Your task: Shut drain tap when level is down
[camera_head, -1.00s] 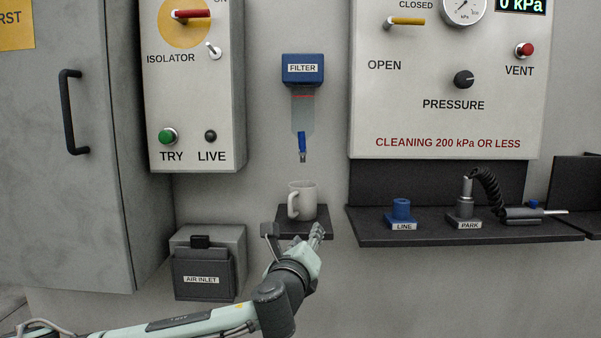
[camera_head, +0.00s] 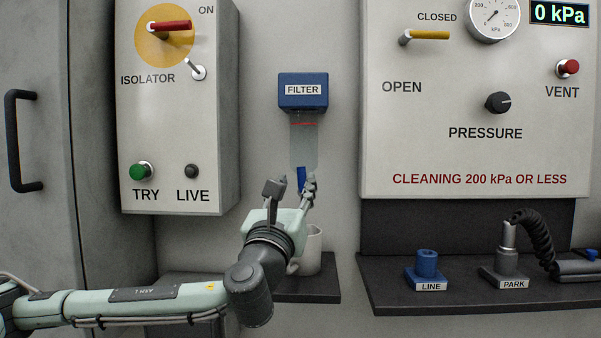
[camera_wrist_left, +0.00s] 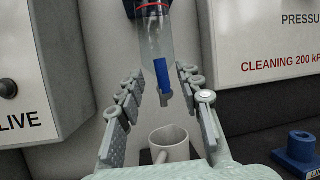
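The filter (camera_head: 303,92) hangs on the wall with a clear bowl (camera_head: 303,145) below it, a red line near the bowl's top. The blue drain tap (camera_head: 301,179) at the bowl's bottom is partly hidden by my gripper. In the left wrist view the tap (camera_wrist_left: 162,75) hangs lengthwise in line with the bowl. My left gripper (camera_head: 290,187) is open, its fingers on either side of the tap and apparently not touching it. A white mug (camera_head: 312,250) stands below the tap, partly behind my gripper. I cannot make out a liquid level in the bowl. My right gripper is not in view.
The mug stands on a small dark shelf (camera_head: 318,289). The isolator panel (camera_head: 180,110) is to the left, the pressure panel (camera_head: 475,120) to the right. A dark ledge (camera_head: 400,301) on the right holds the LINE (camera_head: 427,267) and PARK (camera_head: 506,265) fittings.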

